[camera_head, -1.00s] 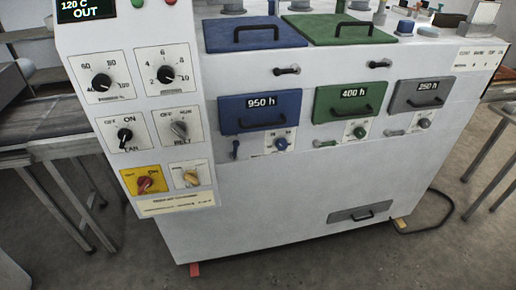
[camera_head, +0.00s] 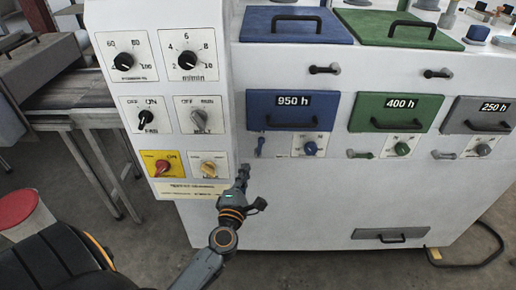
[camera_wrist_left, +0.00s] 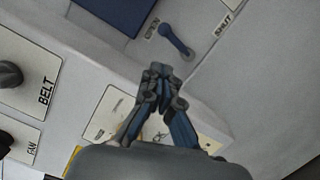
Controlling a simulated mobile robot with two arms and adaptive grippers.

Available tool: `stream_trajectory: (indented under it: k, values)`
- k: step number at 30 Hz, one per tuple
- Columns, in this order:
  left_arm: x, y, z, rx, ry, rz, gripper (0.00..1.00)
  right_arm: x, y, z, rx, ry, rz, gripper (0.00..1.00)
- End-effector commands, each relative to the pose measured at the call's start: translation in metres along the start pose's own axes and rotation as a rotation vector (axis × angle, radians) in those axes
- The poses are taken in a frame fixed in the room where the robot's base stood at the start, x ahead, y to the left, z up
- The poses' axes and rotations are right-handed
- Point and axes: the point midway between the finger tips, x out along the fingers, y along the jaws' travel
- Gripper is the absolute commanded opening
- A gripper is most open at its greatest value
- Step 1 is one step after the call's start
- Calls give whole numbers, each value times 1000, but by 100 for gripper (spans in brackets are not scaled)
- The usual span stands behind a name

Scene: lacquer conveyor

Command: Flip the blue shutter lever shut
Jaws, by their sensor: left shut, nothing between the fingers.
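The blue shutter lever (camera_head: 260,146) is on the white machine front, below the blue 950 h drawer (camera_head: 290,113). In the left wrist view the lever (camera_wrist_left: 174,40) lies between the OPEN label (camera_wrist_left: 152,28) and the SHUT label (camera_wrist_left: 229,24). It slants, and I cannot tell exactly which label it points to. My left gripper (camera_head: 243,171) is shut and empty, just below and left of the lever, apart from it. In the left wrist view its closed fingertips (camera_wrist_left: 160,72) are short of the lever. My right gripper is not in view.
A control panel (camera_head: 205,142) with dials and switches juts out left of the lever, close to my left gripper. A blue knob (camera_head: 310,148) sits right of the lever. Green (camera_head: 362,154) and grey levers are further right. A red-topped stool (camera_head: 16,208) stands at lower left.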

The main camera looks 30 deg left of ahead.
Motion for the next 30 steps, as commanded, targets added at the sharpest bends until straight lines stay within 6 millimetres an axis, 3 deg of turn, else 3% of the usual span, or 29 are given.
stream_trajectory:
  k: [8,21,30]
  values:
    - [13,1,1,2,-3,1,0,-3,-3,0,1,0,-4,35]
    - [86,0,1,3,-3,0,0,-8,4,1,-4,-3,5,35]
    - [100,-1,1,3,-2,-1,0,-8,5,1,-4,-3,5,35]
